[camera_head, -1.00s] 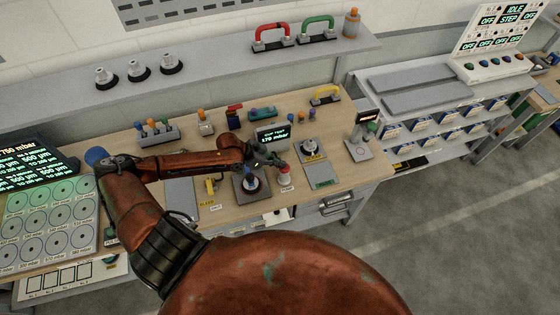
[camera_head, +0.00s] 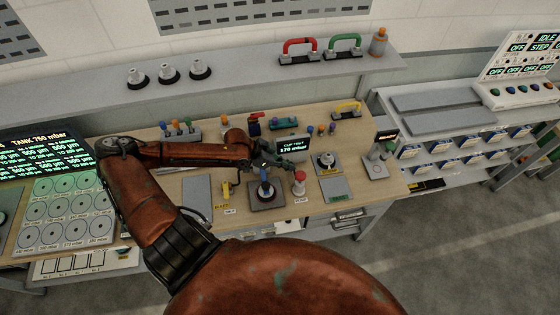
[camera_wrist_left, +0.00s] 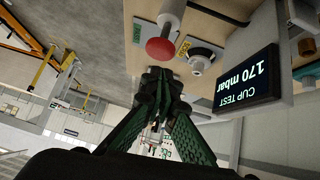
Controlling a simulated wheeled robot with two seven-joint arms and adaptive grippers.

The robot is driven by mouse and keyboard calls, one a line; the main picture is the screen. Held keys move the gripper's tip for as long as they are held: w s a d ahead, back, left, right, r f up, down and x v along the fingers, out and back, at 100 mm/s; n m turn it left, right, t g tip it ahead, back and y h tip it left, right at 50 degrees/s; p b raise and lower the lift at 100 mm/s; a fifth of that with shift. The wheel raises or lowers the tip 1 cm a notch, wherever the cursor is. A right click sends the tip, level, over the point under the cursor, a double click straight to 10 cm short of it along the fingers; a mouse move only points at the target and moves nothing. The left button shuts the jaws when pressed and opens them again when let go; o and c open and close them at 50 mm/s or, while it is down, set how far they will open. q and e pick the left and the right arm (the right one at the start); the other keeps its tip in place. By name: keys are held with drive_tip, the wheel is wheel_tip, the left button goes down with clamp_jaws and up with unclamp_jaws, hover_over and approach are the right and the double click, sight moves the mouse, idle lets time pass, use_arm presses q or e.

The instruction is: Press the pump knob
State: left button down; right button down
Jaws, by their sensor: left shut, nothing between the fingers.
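The pump knob (camera_head: 299,176) is a red cap on a pale post, standing upright near the front of the wooden bench. It also shows large in the wrist view as a red disc (camera_wrist_left: 160,50) just beyond the fingertips. My left gripper (camera_wrist_left: 158,78) is shut and empty, its green-ribbed fingers meeting at the tips. In the head view the left gripper (camera_head: 291,164) is small and dark, close behind the knob. A gap from the knob seems to show, but I cannot tell its exact size. My right gripper is in neither view.
Beside the knob are a blue-topped device on a dark plate (camera_head: 266,197) and a round dial (camera_head: 326,161). The cup test display (camera_head: 293,147) reads 170 mbar and stands close behind my gripper. A grey shelf (camera_head: 230,85) runs behind the bench.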

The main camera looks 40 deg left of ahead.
use_arm(q)
drive_tip(key=v, duration=0.5)
drive_tip(key=shift+a+r, duration=0.1)
drive_tip(key=shift+r, duration=0.15)
